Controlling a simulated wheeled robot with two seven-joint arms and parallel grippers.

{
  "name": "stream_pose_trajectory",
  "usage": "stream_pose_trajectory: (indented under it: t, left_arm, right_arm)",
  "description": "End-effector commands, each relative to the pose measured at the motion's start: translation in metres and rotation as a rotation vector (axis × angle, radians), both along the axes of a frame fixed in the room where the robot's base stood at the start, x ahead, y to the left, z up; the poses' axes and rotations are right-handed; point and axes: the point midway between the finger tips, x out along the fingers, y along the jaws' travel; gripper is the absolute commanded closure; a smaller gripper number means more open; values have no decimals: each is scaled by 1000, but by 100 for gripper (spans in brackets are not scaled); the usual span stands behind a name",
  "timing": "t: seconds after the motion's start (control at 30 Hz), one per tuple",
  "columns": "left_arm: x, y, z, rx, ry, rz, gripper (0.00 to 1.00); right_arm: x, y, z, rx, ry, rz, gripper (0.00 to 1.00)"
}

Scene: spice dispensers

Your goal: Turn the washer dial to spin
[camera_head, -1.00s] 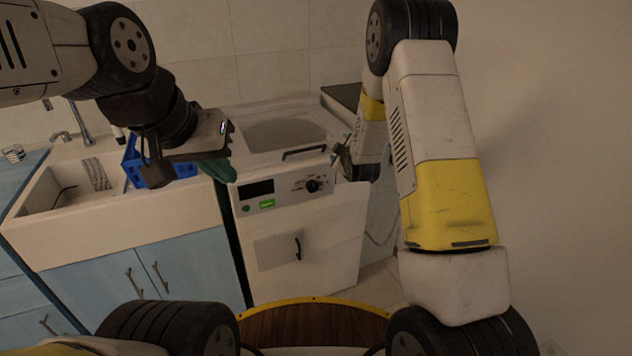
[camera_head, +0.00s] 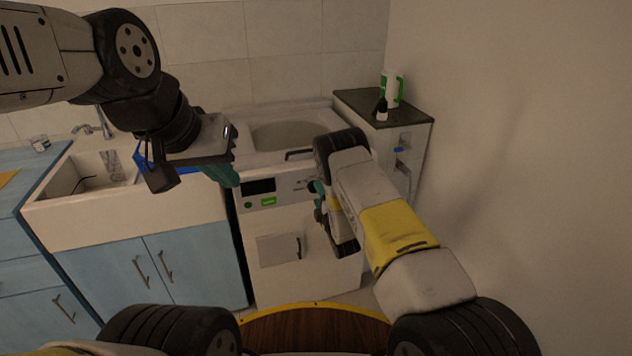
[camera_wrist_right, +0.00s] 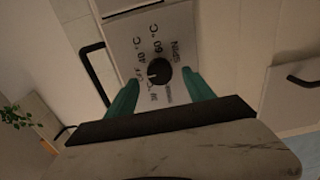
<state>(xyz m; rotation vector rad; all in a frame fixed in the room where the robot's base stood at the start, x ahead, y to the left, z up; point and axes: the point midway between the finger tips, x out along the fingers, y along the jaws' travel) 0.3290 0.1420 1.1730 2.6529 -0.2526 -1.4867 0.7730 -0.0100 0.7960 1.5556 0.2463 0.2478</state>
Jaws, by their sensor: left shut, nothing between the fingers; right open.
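The white washer (camera_head: 280,220) has a front panel with a dark display, a green label and a black dial (camera_head: 311,186), partly hidden by my right gripper (camera_head: 318,200). In the right wrist view the round black dial (camera_wrist_right: 159,72) sits among printed labels, including 40 °C, 60 °C and SPIN at its upper right. A small pale mark shows on the dial's left side. My right gripper's green fingers (camera_wrist_right: 160,84) are open, one on each side of the dial; contact cannot be told. My left gripper (camera_head: 224,174) is shut and empty, by the washer's left edge.
A sink (camera_head: 95,180) with blue cabinets stands left, with a blue crate (camera_head: 150,160) behind my left gripper. A dark-topped side counter (camera_head: 410,115) at the right holds a white-and-green container (camera_head: 391,88) and a small dark bottle (camera_head: 381,110). The washer's door handle (camera_head: 299,247) sticks out below the panel.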

Motion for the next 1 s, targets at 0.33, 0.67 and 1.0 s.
stream_pose_trajectory:
  t: [0.33,0.67,1.0]
  left_arm:
    - [0,0,0,0,0,0,100]
    - [0,0,0,0,0,0,100]
    - [0,0,0,0,0,0,100]
  right_arm:
    - [28,9,0,1,1,0,38]
    - [28,9,0,1,1,0,64]
    - [27,9,0,6,4,-1,100]
